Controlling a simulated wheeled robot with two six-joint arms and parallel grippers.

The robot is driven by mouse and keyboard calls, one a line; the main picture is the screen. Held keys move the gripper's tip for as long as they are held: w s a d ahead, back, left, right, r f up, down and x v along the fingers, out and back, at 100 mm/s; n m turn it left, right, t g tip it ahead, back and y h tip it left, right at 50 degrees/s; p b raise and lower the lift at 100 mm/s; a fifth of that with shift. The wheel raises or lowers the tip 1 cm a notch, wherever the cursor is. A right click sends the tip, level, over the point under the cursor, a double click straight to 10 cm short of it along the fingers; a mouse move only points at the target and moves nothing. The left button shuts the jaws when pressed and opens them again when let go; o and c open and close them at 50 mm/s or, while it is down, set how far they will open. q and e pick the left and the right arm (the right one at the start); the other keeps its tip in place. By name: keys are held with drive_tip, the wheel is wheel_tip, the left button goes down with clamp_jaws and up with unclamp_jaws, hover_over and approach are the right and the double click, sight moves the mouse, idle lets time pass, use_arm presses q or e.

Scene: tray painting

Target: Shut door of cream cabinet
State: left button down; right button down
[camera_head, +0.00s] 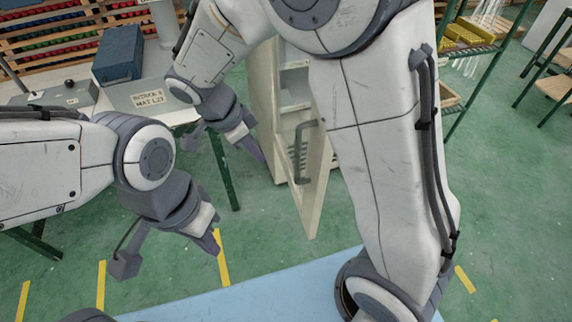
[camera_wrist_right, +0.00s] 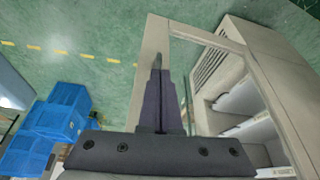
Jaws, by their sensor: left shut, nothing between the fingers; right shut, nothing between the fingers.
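The cream cabinet (camera_head: 262,95) stands behind my right arm, which hides part of it. Its door (camera_head: 313,200) stands open toward me, with a grey handle (camera_head: 299,150) on it. The right wrist view shows a cream door edge (camera_wrist_right: 152,45) and the cabinet's open inside with shelves (camera_wrist_right: 240,100). My right gripper (camera_head: 258,153) is shut and empty, left of the door. In the wrist view its fingers (camera_wrist_right: 157,65) overlap the cream edge; I cannot tell whether they touch it. My left gripper (camera_head: 216,249) is shut and empty, lower left of the door.
A white table (camera_head: 150,105) with a blue box (camera_head: 118,55) and a sign stands at the left. A light blue surface (camera_head: 270,290) lies at the front. A green-framed rack (camera_head: 470,45) stands at the right. Blue crates (camera_wrist_right: 60,110) show in the wrist view. Green floor is clear between.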

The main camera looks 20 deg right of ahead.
drive_tip(key=w+d+f+p, duration=0.1)
drive_tip(key=d+f+p, duration=0.1)
drive_tip(key=d+f, duration=0.5)
drive_tip(key=shift+x, duration=0.9)
drive_tip(key=shift+a+f, duration=0.1)
